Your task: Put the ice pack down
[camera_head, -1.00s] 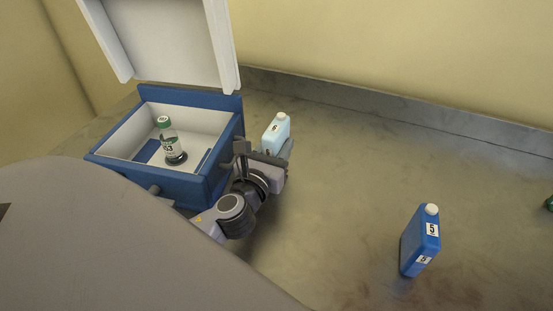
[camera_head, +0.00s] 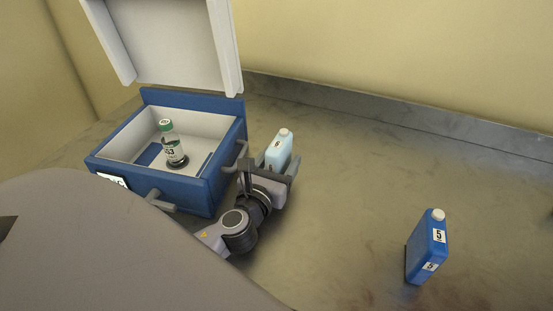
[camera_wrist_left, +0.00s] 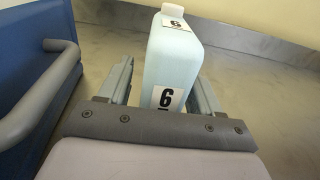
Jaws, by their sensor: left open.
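A light blue ice pack (camera_head: 279,149) with a white cap and a label 6 stands upright on the counter, just right of the blue cooler box. My left gripper (camera_head: 270,171) is open, with its fingers on either side of the ice pack's lower part. In the left wrist view the ice pack (camera_wrist_left: 172,62) stands between the two spread fingers, with a gap visible on its left side. Its base is hidden by the gripper. My right gripper is not in view.
The open blue cooler box (camera_head: 187,191) holds a green-capped bottle (camera_head: 172,146); its side handle (camera_head: 238,157) is close to my left gripper. A dark blue ice pack (camera_head: 426,247) labelled 5 stands at the right. The counter between them is clear.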

